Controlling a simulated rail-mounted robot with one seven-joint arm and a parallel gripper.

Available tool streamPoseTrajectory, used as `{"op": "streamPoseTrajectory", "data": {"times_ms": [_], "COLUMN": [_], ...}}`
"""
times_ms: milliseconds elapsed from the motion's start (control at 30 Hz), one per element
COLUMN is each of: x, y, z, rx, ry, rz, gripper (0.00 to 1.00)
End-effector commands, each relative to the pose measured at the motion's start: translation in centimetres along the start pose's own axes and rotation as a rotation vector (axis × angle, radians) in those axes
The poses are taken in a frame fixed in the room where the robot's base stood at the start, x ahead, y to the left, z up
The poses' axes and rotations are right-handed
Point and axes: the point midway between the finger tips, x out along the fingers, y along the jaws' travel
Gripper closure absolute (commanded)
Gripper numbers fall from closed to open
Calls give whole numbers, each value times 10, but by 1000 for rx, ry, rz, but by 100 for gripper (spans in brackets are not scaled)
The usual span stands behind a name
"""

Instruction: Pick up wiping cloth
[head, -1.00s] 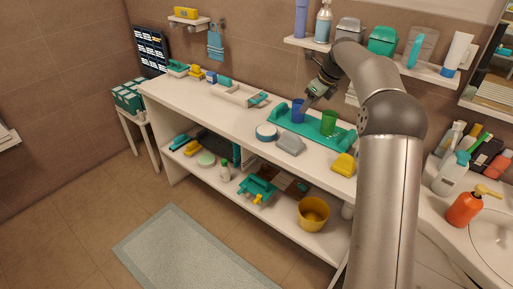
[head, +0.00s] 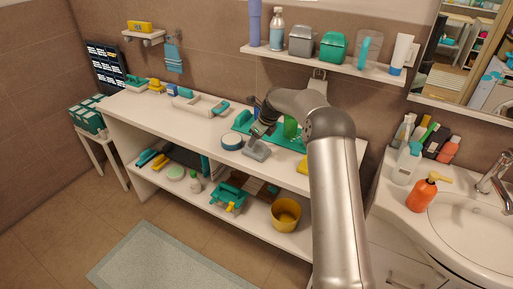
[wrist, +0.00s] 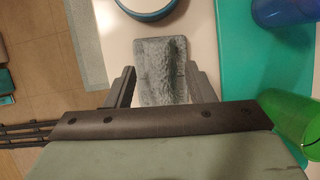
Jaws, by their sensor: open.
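The wiping cloth looks like a grey, fuzzy rectangular piece (wrist: 160,75) on the white counter. In the head view it is a grey shape (head: 256,152) near the counter's front edge. My gripper (wrist: 160,88) is open, with one dark finger on each side of the cloth's near part in the wrist view. In the head view my gripper (head: 262,130) is just above and behind the cloth, partly hidden by my arm. I cannot tell whether the fingers touch the cloth or how high they are above the counter.
A teal tray (wrist: 238,70) lies close to the right, with a blue cup (wrist: 285,10) and a green cup (wrist: 298,122). A round blue-rimmed item (head: 231,142) sits just left of the cloth.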

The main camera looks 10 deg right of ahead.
Motion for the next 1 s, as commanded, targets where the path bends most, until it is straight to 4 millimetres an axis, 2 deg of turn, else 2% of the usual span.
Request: {"op": "streamPoseTrajectory", "data": {"times_ms": [167,400,433,600,1000], "x": [19,22,22,22,17], "y": [0,0,0,0,0], "z": [0,0,0,0,2], "rx": [0,0,0,0,-1], "ry": [0,0,0,0,-1], "rz": [1,-1,-1,-1,-2], "gripper": [51,51,54,99,99]}}
